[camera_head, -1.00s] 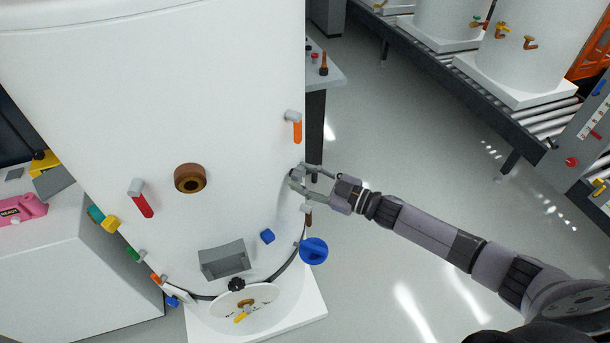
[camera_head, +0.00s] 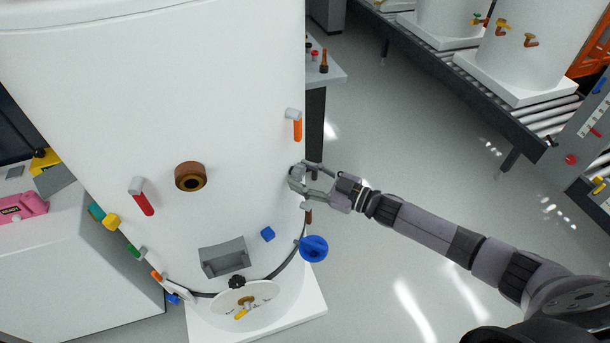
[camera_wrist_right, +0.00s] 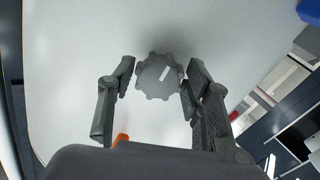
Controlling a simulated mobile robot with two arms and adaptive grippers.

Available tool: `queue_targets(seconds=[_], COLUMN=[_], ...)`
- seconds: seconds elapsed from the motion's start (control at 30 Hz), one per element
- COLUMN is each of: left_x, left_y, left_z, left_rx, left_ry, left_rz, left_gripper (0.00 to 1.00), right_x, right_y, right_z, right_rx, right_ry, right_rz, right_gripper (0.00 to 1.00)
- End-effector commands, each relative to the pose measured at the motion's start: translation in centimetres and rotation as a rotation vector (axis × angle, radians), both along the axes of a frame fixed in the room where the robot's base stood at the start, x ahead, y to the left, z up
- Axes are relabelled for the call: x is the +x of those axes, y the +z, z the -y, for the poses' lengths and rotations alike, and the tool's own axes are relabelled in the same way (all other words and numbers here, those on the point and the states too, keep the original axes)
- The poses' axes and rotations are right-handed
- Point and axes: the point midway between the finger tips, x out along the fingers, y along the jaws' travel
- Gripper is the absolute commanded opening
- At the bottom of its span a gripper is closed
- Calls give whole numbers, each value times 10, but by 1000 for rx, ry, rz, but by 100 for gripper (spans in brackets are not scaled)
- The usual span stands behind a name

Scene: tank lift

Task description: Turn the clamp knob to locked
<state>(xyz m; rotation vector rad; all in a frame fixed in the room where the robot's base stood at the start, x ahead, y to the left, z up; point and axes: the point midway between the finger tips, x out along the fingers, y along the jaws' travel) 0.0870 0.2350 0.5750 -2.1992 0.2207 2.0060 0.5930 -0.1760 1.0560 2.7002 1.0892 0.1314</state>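The clamp knob is a grey scalloped knob (camera_wrist_right: 154,80) with a short white mark, on the side of the white tank (camera_wrist_right: 80,60). In the head view it is small and partly hidden by my fingers at the tank's right side. My right gripper (camera_head: 302,182) is at the knob. In the right wrist view its two fingers (camera_wrist_right: 158,84) stand on either side of the knob, spread apart, the right one very close to its edge. Whether either finger touches it is hard to tell. The locked marking cannot be made out. My left gripper is not in view.
An orange-handled lever (camera_head: 297,130) is above the knob on the tank. A blue round knob (camera_head: 313,249) and a small brown handle (camera_head: 308,217) are below. A grey bench (camera_head: 328,75) stands behind. Open floor lies to the right.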

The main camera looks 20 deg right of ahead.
Motion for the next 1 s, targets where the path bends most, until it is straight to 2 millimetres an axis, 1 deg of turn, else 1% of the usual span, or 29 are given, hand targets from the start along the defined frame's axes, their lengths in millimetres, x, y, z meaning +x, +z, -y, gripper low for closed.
queue_targets(seconds=[0.03, 0.17, 0.43, 0.53, 0.67, 0.9, 1.0], left_x=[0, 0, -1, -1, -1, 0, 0], left_y=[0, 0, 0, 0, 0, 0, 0], left_z=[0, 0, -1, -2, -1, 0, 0], left_rx=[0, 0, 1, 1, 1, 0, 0], left_ry=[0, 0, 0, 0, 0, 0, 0], left_rz=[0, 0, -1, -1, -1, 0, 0], left_gripper=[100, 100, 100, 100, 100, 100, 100], right_x=[0, 0, 0, -4, -19, -56, -69], right_y=[0, 1, 1, 0, -1, -1, -1], right_z=[0, 0, 0, 5, 18, 54, 66], right_rx=[-1, -1, 0, -1, -3, -4, -4], right_ry=[0, 0, 0, 0, 0, 0, 0], right_rz=[1, 2, 3, 1, 0, -2, -1], right_gripper=[51, 59, 59, 59, 59, 59, 59])
